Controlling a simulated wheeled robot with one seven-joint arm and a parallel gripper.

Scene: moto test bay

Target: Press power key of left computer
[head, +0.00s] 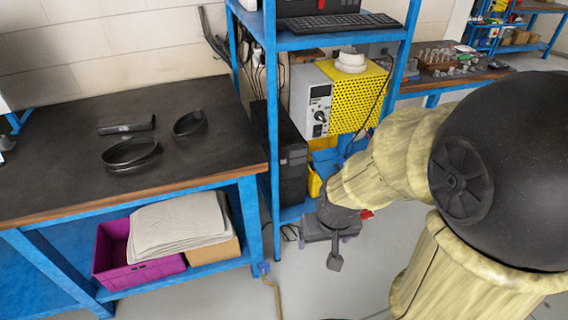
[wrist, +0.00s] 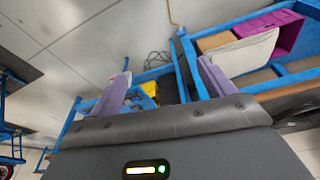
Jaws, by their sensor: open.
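A black computer tower (head: 292,158) stands on the lower level of the blue rack, partly behind a blue post. I cannot make out its power key, and I see no second tower clearly. My gripper (head: 324,238) is low in front of the rack, to the right of and below the tower, apart from it. In the wrist view my gripper (wrist: 165,85) has its two purple fingers spread wide with nothing held between them. A dark shape, perhaps the tower, shows between the fingers there, too small to tell.
A yellow and grey instrument (head: 345,95) sits on the blue rack (head: 272,120), with a keyboard (head: 338,22) above. A black-topped workbench (head: 70,150) stands left, with a purple crate (head: 115,255) beneath. Grey floor (head: 320,295) is clear in front of the rack.

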